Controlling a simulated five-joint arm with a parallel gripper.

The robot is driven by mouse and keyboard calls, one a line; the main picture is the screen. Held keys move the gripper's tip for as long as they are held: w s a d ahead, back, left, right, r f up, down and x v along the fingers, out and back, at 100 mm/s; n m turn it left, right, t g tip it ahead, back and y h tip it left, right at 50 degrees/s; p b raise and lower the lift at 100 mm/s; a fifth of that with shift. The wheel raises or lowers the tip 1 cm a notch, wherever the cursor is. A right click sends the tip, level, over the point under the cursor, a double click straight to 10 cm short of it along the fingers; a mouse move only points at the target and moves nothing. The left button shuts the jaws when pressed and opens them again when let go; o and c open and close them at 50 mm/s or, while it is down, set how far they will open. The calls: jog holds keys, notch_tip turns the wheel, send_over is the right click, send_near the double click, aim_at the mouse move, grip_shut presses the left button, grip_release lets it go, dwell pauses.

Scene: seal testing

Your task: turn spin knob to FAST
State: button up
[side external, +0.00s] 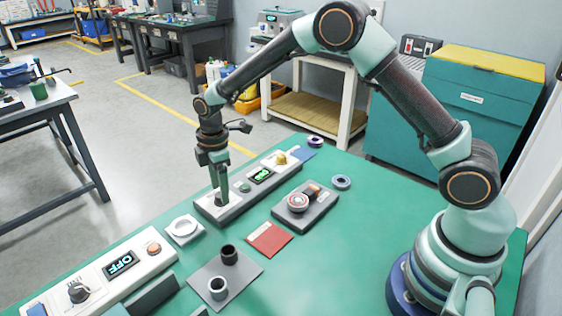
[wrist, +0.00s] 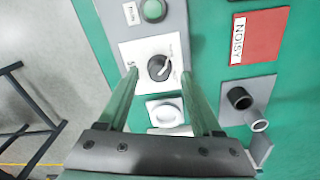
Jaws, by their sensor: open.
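A black round knob (wrist: 158,68) sits on a white plate on a grey control panel (wrist: 112,12). In the wrist view it lies between my gripper's two green fingers (wrist: 159,79), which are apart. I cannot tell whether they touch it. In the side view my gripper (side external: 219,192) points down over the near end of the same panel (side external: 233,206), and the fingers largely hide the knob. The small print around the knob is too blurred to read, so its setting is unclear.
The panel also has a green button (side external: 243,187), a lit display (side external: 262,176) and a yellow knob (side external: 281,160). Another panel at front left has an OFF display (side external: 119,263) and a black knob (side external: 78,291).

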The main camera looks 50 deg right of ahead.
jog(key=shift+f, duration=0.65)
grip_shut()
